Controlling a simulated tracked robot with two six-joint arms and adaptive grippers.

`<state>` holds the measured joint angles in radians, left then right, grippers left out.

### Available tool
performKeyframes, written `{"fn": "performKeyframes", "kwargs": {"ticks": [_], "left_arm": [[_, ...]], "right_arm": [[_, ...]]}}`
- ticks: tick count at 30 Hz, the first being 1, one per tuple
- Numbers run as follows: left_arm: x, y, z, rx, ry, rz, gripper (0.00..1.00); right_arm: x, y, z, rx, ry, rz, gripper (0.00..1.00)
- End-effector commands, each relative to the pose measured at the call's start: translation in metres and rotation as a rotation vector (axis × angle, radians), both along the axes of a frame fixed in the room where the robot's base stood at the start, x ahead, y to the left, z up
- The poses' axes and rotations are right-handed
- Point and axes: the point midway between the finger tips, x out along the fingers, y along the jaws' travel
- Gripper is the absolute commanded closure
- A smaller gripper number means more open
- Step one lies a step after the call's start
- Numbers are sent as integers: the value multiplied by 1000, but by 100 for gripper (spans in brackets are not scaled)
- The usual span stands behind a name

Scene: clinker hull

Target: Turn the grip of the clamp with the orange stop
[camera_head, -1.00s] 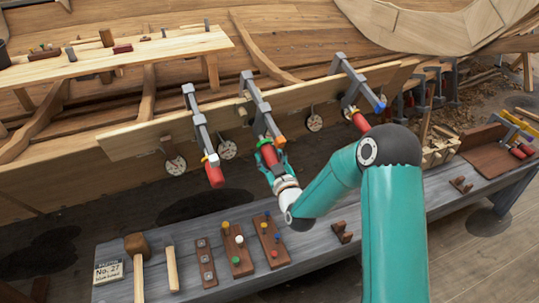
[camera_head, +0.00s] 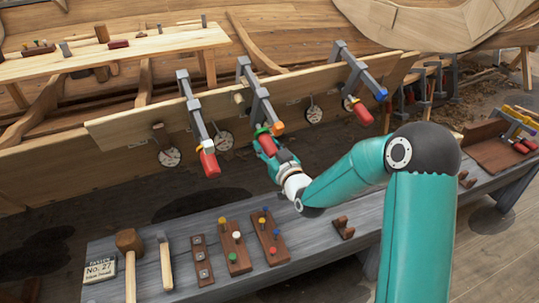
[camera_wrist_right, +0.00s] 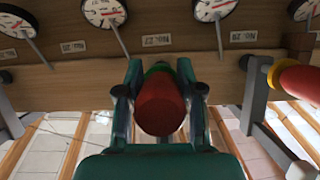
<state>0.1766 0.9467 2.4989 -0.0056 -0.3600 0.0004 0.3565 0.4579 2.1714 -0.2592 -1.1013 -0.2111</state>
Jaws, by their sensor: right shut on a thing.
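The clamp with the orange stop (camera_head: 277,129) is the middle of three grey clamps on the plank of the hull. Its red grip with a green collar (camera_head: 263,130) hangs below the bar. My right gripper (camera_head: 267,146) is around this grip, largely hiding it in the head view. In the right wrist view the red grip (camera_wrist_right: 160,106) points toward the camera, its green collar (camera_wrist_right: 158,68) behind it. The fingers of my right gripper (camera_wrist_right: 160,95) are shut on it from both sides. My left gripper is not in view.
The left clamp's red grip (camera_head: 209,163) and the right clamp's blue stop (camera_head: 381,94) are on either side. Round dials (camera_wrist_right: 104,10) line the plank. Below, a grey bench (camera_head: 190,225) carries a mallet (camera_head: 129,242) and peg boards (camera_head: 235,247).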

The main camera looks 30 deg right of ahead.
Motion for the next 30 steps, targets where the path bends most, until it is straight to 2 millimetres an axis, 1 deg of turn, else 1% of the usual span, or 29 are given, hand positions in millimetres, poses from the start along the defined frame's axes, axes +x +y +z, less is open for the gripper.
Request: {"fn": "performKeyframes", "kwargs": {"ticks": [1,3,9,12,21,30], "left_arm": [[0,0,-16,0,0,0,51],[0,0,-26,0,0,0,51],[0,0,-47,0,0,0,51],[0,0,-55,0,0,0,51],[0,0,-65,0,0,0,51],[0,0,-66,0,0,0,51]], "right_arm": [[0,0,-6,33,-8,15,98],[-1,0,-6,87,-16,39,98],[-1,1,-4,234,-34,99,98],[-1,2,-4,296,-40,125,98],[-1,3,-1,413,-53,171,98],[-1,2,0,437,-56,177,98]]}}
